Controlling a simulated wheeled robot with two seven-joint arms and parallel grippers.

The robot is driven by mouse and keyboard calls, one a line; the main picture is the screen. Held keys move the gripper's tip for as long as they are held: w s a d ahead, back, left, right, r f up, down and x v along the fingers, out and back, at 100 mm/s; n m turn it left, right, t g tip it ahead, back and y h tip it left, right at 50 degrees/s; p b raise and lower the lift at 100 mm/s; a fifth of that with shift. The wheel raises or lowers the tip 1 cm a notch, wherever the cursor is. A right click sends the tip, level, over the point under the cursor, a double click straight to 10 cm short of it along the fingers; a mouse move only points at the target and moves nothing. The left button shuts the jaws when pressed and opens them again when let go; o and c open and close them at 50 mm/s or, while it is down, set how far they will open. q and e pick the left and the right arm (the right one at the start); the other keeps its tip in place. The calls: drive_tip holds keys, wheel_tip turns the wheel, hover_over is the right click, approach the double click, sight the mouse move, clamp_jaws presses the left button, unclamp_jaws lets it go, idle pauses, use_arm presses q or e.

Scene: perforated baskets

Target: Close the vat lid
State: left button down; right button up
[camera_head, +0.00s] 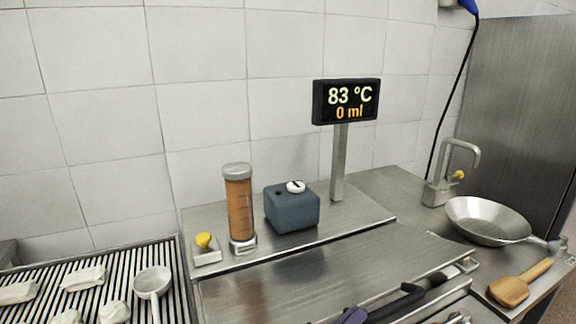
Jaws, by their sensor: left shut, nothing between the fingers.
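The vat lid (300,278) appears to be the broad brushed-steel panel in the lower middle. It slopes down toward me from the steel ledge. Its exact angle and whether it touches the vat rim cannot be told. My left gripper (412,290) shows as a dark shape with purple behind it at the bottom, by the lid's front edge. It is shut and empty, and partly cut off by the frame. Contact with the lid is unclear. The vat's inside is hidden. My right gripper is out of view.
The ledge behind holds a brown-filled cylinder (239,208), a blue-grey box (292,208) and a display (346,102) reading 83 °C and 0 ml. A ribbed rack (195,300) with pale pieces and a ladle stands left. A pan (488,220), tap (440,190) and wooden paddle (512,290) are right.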

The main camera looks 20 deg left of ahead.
use_arm(q)
drive_tip(key=shift+s+f, duration=0.1)
drive_tip(key=shift+f, duration=0.25)
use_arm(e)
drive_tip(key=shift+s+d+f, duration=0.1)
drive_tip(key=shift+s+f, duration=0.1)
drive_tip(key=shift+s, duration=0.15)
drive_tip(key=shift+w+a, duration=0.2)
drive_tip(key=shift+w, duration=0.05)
